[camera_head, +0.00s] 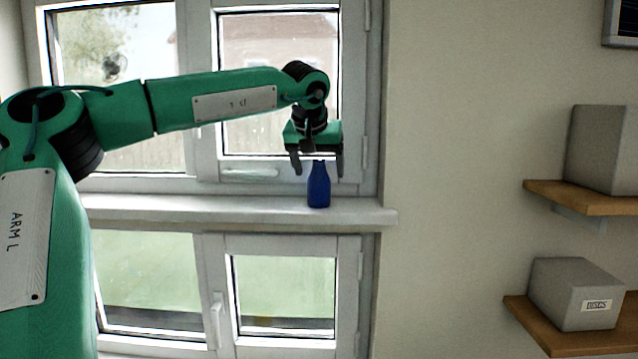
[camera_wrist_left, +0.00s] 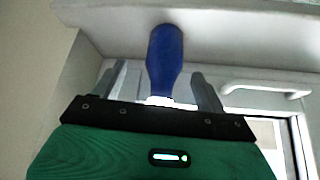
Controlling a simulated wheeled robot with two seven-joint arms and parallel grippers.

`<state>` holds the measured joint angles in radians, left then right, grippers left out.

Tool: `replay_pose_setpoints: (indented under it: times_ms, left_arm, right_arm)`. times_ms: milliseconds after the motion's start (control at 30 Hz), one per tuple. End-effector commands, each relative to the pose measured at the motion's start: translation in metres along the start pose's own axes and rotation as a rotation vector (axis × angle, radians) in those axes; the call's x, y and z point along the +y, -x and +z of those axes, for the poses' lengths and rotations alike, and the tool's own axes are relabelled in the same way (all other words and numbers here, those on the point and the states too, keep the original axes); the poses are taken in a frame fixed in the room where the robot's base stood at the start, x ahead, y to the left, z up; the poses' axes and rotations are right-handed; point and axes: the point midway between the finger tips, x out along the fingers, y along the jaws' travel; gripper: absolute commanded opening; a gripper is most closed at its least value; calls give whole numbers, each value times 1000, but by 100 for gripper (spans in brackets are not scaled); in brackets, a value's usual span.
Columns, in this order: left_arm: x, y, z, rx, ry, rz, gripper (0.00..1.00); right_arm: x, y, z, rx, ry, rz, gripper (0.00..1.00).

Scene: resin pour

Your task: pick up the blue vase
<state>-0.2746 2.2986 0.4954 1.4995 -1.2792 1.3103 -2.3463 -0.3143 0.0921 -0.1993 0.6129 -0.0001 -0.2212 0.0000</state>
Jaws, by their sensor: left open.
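The blue vase (camera_head: 319,187) stands upright on the white window sill (camera_head: 240,210), close to the sill's right end. My left gripper (camera_head: 317,168) is just above the vase, pointing down, with its fingers open. The fingertips are at about the height of the vase's top, one to each side of it in the picture. In the left wrist view the vase (camera_wrist_left: 165,60) shows between the two open fingers of the gripper (camera_wrist_left: 158,82), with a gap on each side. I cannot see my right gripper.
The window (camera_head: 200,190) with its frame and handles stands close behind the vase. To the right are wooden shelves with a grey box (camera_head: 600,150) and a labelled grey box (camera_head: 570,290). The sill left of the vase is clear.

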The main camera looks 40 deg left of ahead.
Motion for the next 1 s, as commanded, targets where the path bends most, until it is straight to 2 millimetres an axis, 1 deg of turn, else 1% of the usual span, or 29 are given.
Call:
replay_pose_setpoints:
  times_ms: [133,200,267,367,433,533,633,833,900,967,1000]
  left_arm:
    - [-2,-6,-1,-2,0,0,74]
    - [-4,-12,-2,-3,0,1,74]
    - [-5,-19,-2,-4,0,1,74]
    - [-8,-30,-1,-4,0,1,74]
    - [-8,-40,-1,-3,-1,-1,74]
    - [-8,-49,0,-2,0,0,74]
    - [-8,-54,0,0,0,0,74]
    - [-8,-54,0,1,0,0,74]
    - [-8,-54,0,1,0,0,60]
    - [-8,-54,0,1,1,0,49]
    - [-8,-54,0,1,1,0,41]
  right_arm:
    - [-3,7,-22,26,-3,-3,36]
    - [-6,14,-31,38,-5,-7,36]
    - [-10,21,-35,42,-7,-11,36]
    - [-13,30,-34,41,-9,-14,36]
    - [-13,35,-31,36,-8,-15,36]
    - [-14,38,-24,27,-8,-15,36]
    - [-13,38,-19,21,-7,-15,36]
    - [-8,37,-19,21,-4,-10,36]
    - [-6,37,-19,21,-3,-7,36]
    - [-4,37,-19,21,-3,-5,36]
    - [-3,37,-19,21,-2,-4,36]
